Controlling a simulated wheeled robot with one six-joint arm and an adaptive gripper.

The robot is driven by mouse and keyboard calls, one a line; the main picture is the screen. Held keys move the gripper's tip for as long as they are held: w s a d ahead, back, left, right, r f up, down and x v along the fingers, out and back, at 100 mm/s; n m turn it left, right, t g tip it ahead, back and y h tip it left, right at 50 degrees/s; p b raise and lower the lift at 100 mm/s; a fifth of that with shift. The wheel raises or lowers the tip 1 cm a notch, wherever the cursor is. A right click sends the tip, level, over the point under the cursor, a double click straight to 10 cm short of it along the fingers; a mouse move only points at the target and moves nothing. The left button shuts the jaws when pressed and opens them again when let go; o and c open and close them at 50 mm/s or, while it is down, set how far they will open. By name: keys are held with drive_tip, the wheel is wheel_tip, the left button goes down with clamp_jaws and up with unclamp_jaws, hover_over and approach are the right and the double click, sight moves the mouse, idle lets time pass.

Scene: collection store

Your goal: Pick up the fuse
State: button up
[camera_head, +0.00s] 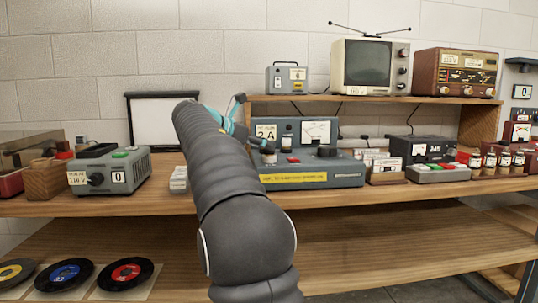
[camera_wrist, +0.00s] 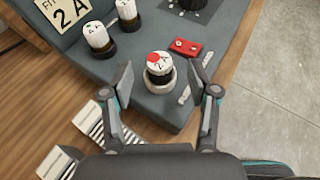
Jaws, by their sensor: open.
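A fuse with a white top, a red mark and "2 A" on it (camera_wrist: 160,66) stands upright in a round socket on the grey instrument (camera_wrist: 175,105), near its edge. My gripper (camera_wrist: 162,78) is open, with one finger on each side of this fuse and a visible gap to both. Two more white-topped fuses (camera_wrist: 97,36) (camera_wrist: 127,13) stand at the upper left. A card (camera_wrist: 66,12) there reads "2 A". In the head view my arm hides part of the grey instrument (camera_head: 320,176), and the fingers are mostly hidden.
A small red block (camera_wrist: 186,47) sits right of the fuse, close to one finger. Ribbed white pieces (camera_wrist: 88,122) lie on the wooden bench. Bottles (camera_head: 490,160) and a dark meter box (camera_head: 420,150) stand farther right, and a grey unit (camera_head: 115,172) stands left.

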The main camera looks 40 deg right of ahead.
drive_tip(key=x, duration=0.4)
drive_tip(key=shift+f, duration=0.1)
drive_tip(key=shift+w, duration=0.1)
clamp_jaws()
